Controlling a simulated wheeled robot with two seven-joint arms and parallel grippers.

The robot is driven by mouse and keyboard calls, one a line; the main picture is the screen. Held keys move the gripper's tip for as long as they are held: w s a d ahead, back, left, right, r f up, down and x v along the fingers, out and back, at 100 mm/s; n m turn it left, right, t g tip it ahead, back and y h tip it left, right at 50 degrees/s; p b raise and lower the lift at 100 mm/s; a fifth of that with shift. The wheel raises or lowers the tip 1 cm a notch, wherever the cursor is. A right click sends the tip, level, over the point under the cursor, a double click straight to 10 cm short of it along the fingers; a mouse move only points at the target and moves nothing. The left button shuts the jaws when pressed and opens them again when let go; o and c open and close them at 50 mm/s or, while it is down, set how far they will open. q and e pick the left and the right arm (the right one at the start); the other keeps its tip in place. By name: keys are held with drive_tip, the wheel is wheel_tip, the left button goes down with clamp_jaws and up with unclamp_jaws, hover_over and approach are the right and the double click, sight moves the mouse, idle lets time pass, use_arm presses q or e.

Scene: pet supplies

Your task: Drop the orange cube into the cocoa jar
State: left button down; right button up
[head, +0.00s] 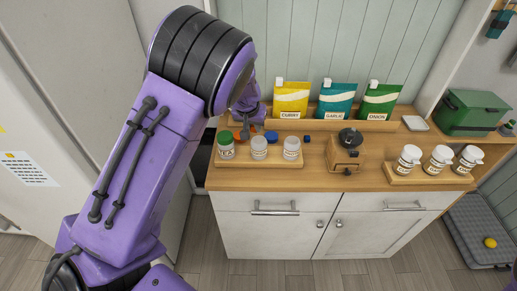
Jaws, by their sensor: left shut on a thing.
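My left gripper (246,127) is above the back left of the counter, just behind the jars, partly hidden by my own arm. It is shut on what looks like the orange cube (240,135), of which only a small orange patch shows. The labels are too small to tell which is the cocoa jar. My right gripper is out of view.
A blue round thing (271,137) and a small dark blue cube (306,138) lie near the jars. A wooden grinder (343,153) stands mid-counter. Three pouches, including a yellow one (291,99), stand behind. Several white-capped bottles, including one (408,158), stand right.

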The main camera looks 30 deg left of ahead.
use_arm(q)
drive_tip(key=shift+f, duration=0.2)
drive_tip(key=c, duration=0.9)
unclamp_jaws()
drive_tip(key=shift+o, duration=0.2)
drive_tip(key=b+v, duration=0.2)
drive_tip(key=v, duration=0.8)
drive_tip(key=shift+r+b, duration=0.2)
drive_tip(key=shift+b, duration=0.1)
drive_tip(key=shift+s, duration=0.2)
